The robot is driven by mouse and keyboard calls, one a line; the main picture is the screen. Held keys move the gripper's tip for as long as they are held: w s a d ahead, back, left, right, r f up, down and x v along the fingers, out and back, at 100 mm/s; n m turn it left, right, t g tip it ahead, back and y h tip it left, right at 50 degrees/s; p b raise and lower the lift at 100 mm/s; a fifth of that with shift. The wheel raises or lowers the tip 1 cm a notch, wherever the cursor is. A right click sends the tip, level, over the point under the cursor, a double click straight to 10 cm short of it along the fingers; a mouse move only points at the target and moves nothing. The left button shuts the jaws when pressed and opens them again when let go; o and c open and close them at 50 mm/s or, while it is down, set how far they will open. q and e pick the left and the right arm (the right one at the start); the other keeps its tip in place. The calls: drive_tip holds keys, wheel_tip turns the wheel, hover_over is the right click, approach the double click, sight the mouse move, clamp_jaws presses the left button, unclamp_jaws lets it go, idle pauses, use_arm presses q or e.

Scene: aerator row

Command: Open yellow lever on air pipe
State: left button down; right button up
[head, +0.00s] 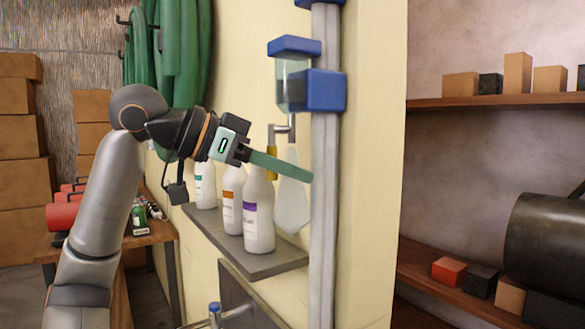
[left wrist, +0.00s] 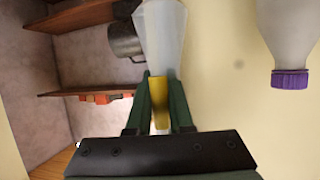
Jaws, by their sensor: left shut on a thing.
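The yellow lever (head: 271,138) hangs by a grey bracket next to the upright grey pipe (head: 323,200). My left gripper (head: 305,174) reaches in from the left, its green fingers crossing in front of the lever and hiding part of it. In the left wrist view, the yellow lever (left wrist: 158,108) sits between the two green fingers (left wrist: 158,78), which are shut on it. A pale bluish-grey piece (left wrist: 162,35) extends beyond the lever there. My right gripper is in neither view.
White bottles with coloured labels, including a purple one (head: 258,215), stand on a grey shelf (head: 270,266) below my gripper. A pale hanging piece (head: 292,205) is close behind the fingers. Blue-ended fittings (head: 325,92) are above. Wooden shelves (head: 480,103) are at the right.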

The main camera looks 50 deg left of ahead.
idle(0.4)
use_arm(q)
drive_tip(key=c, duration=0.8)
unclamp_jaws()
drive_tip(key=v, duration=1.2)
drive_tip(key=shift+s, duration=0.3)
